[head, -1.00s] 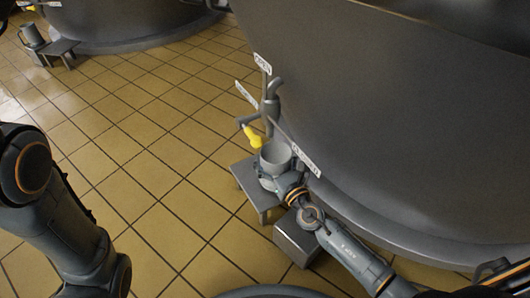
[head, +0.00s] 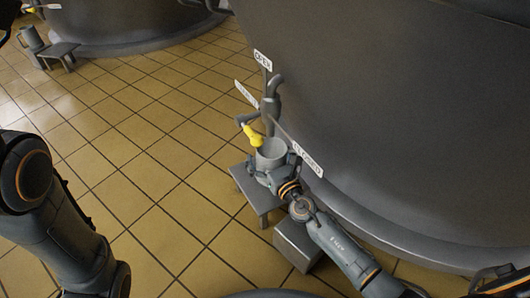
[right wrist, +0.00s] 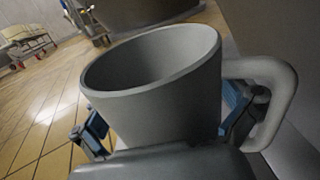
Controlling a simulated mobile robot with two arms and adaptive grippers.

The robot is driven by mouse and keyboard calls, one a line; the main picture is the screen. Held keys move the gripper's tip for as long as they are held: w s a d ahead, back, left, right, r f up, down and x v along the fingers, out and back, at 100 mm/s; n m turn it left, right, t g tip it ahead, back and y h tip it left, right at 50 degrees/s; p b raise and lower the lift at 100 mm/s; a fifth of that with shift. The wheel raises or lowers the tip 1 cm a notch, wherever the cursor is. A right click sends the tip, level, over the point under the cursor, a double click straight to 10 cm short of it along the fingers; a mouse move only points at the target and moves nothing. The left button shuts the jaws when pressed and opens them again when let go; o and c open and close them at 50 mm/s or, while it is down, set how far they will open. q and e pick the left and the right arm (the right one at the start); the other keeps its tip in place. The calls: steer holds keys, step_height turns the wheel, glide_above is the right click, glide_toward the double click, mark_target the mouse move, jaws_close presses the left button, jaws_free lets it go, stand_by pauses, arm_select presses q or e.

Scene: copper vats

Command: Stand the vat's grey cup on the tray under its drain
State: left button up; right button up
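The grey cup (head: 271,155) is upright or nearly so, its open mouth just beside and below the yellow-tipped drain (head: 252,136) of the big grey vat (head: 400,120). My right gripper (head: 267,176) is shut around the cup's body. In the right wrist view the cup (right wrist: 155,85) fills the middle, with blue finger pads on both sides and its handle at the right. The grey tray (head: 241,180) is a low stand under the drain, partly hidden by the cup and gripper. I cannot tell whether the cup's base touches it. My left arm shows, but its gripper does not.
A grey block-like step (head: 298,246) stands on the floor just in front of the tray. Label plates (head: 308,160) stick out near the drain pipe. Another vat with a stand (head: 60,50) and cup (head: 32,38) is far left. The tiled floor between is clear.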

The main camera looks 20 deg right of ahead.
mark_target(278, 162)
steer(key=shift+r, duration=0.1)
steer(key=shift+s, duration=0.2)
steer(key=s, duration=0.3)
steer(key=s+d+p, duration=0.1)
steer(key=s, duration=0.3)
steer(key=s+d+p, duration=0.1)
steer(key=s, duration=0.3)
steer(key=shift+s+d, duration=0.2)
stand_by(0.8)
